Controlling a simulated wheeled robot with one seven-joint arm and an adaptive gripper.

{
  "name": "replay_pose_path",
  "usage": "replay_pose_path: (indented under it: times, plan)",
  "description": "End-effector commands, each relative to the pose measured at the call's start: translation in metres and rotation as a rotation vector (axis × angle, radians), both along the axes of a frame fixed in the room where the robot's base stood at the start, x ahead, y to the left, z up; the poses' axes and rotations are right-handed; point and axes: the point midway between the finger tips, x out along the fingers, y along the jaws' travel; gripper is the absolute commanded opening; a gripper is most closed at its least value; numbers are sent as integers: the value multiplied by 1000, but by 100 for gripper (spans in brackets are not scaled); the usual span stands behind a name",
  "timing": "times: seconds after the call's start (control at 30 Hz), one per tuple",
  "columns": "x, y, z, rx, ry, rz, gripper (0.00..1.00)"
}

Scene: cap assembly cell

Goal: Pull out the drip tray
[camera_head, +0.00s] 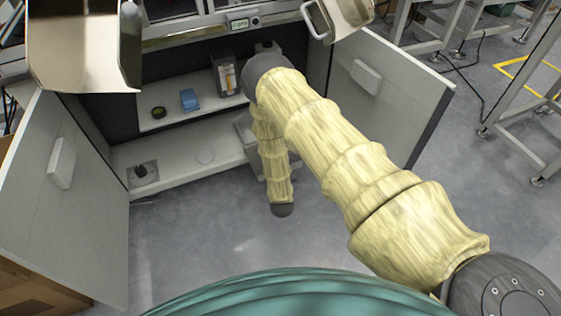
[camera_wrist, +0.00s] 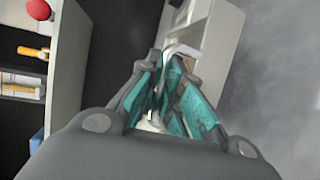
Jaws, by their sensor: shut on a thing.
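The drip tray (camera_wrist: 208,45) appears to be the pale, box-shaped part at the top of the wrist view, with a whitish lip beside my fingers. My gripper (camera_wrist: 174,58) is shut on this lip, its teal finger pads on either side. The pads hide the exact contact. In the head view, a pale grey box edge (camera_head: 246,132) shows at the cabinet's lower right, beside my arm, and is probably the same tray. My arm hides most of it, and my fingers cannot be made out there.
Cabinet doors stand open at left (camera_head: 62,190) and right (camera_head: 385,92). The upper shelf (camera_head: 150,124) holds a blue box (camera_head: 189,99), a dark box (camera_head: 225,75) and a green ring (camera_head: 158,113). A black knobbed part (camera_head: 142,173) sits lower. Floor before the cabinet is clear.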

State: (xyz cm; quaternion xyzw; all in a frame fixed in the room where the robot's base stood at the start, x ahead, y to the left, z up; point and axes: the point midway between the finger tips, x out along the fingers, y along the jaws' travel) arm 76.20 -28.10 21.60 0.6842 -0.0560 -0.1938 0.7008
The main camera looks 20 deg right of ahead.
Motion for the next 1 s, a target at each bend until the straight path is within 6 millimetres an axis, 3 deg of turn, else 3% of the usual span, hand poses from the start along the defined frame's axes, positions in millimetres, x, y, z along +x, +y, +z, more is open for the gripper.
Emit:
replay_pose_path:
  times: [0.07,0.1,0.13,0.57,1.0]
  plan:
    - [0,1,-1,2,1,2,0]
    - [0,1,-1,2,1,2,13]
    - [0,1,0,2,1,2,18]
    - [-6,3,1,1,2,1,18]
    - [-73,29,14,0,3,3,18]
